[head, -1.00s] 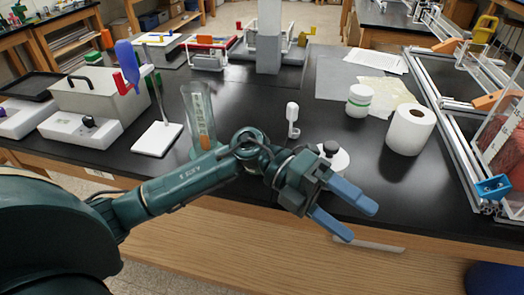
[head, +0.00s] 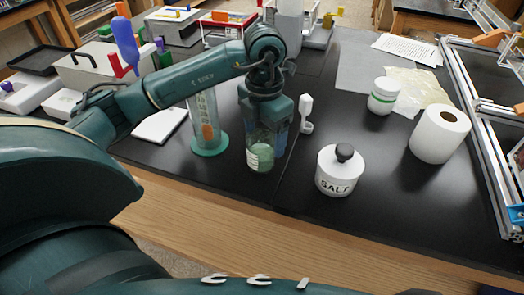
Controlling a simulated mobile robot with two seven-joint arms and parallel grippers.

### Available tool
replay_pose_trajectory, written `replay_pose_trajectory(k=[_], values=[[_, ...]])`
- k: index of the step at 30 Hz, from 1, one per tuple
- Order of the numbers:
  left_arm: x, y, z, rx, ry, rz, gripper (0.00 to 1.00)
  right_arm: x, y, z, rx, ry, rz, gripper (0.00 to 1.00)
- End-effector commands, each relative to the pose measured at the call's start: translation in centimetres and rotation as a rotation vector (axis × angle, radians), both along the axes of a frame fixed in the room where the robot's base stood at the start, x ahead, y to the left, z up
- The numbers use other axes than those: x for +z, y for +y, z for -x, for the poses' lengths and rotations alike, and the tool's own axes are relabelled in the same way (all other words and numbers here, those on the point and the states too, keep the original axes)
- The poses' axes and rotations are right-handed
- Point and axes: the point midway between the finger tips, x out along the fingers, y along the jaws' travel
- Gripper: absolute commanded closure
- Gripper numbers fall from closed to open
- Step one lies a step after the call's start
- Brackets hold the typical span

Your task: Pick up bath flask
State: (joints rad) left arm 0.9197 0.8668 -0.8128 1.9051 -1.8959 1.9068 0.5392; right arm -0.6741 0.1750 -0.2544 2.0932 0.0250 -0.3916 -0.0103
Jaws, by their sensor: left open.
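A clear flask (head: 259,160) with a pale label and greenish lower part stands on the black bench near its front edge; I take it for the bath flask. My left gripper (head: 270,145) points down at the flask from above, and its body hides the flask's top. One blue finger shows along the flask's right side; the other finger is hidden. The gripper is open, and I cannot tell whether the fingers touch the glass. My right gripper is not in view.
A tall glass cylinder (head: 208,128) stands close on the left. A small white upright item (head: 306,115) and a white salt jar (head: 339,172) are on the right. A green-banded white jar (head: 383,97) and a paper roll (head: 439,135) stand farther right. Bench between is clear.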

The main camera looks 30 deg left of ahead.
Motion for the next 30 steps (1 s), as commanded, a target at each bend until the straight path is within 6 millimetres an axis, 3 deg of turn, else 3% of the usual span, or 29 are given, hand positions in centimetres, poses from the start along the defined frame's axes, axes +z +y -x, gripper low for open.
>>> replay_pose_trajectory(k=[7,16,25,30], values=[[-1.9,0.1,0.0,0.0,0.003,0.0,0.23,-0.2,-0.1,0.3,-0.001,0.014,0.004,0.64],[-6.0,0.4,-0.1,-0.001,0.002,0.002,0.23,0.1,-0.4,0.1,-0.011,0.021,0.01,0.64],[-6.4,0.4,-0.1,-0.002,-0.001,0.001,0.23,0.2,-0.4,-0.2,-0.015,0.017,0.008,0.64],[-6.4,0.4,-0.1,-0.002,-0.001,0.001,0.37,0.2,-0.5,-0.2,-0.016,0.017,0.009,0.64]])
